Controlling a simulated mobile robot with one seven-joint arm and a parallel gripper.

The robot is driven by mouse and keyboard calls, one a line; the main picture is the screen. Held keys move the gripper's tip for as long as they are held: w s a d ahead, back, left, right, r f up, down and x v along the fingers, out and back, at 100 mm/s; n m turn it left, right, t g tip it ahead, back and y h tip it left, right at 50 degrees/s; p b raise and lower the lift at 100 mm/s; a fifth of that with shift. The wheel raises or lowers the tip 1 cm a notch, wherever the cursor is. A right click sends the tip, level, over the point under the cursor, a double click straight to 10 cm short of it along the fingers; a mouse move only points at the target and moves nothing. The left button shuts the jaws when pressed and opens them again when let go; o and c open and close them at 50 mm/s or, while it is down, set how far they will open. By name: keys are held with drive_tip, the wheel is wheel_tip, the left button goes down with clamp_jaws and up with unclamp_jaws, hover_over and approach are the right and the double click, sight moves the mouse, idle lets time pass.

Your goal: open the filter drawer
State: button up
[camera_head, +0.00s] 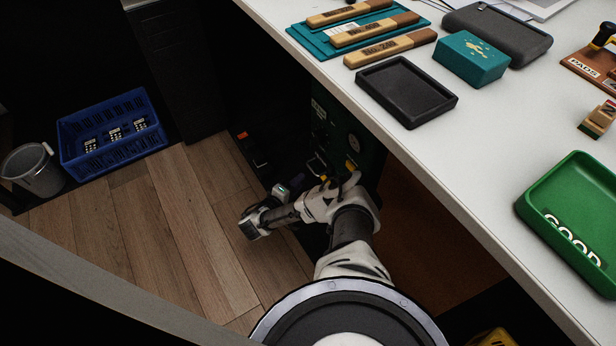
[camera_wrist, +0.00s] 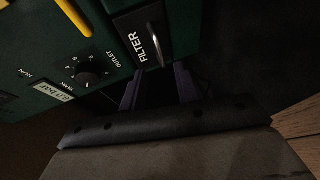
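The filter drawer (camera_wrist: 130,22) shows in the wrist view as a dark front panel with a white "FILTER" label and an upright metal bar handle (camera_wrist: 155,46). It sits in a dark green unit, and its front looks about level with the unit's face. My gripper (camera_wrist: 157,74) has its two purplish fingers apart, just below the handle in the picture. Nothing shows between the fingers, and they do not appear to touch the handle. In the head view my arm reaches down beside the green unit (camera_head: 336,128) under the table; the fingertips are hard to make out there.
A knob (camera_wrist: 88,76) marked "OUTLET", a display (camera_wrist: 54,97) and a yellow bar (camera_wrist: 74,14) are beside the drawer. The white tabletop (camera_head: 480,135) overhangs the unit. A blue crate (camera_head: 112,131) and a grey bucket (camera_head: 32,168) stand left. Wooden floor (camera_head: 170,215) is clear between.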

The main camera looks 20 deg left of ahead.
drive_tip(key=b+x, duration=0.2)
drive_tip(key=x, duration=0.4)
drive_tip(key=shift+w, duration=0.15)
drive_tip(key=shift+c, duration=0.2)
clamp_jaws()
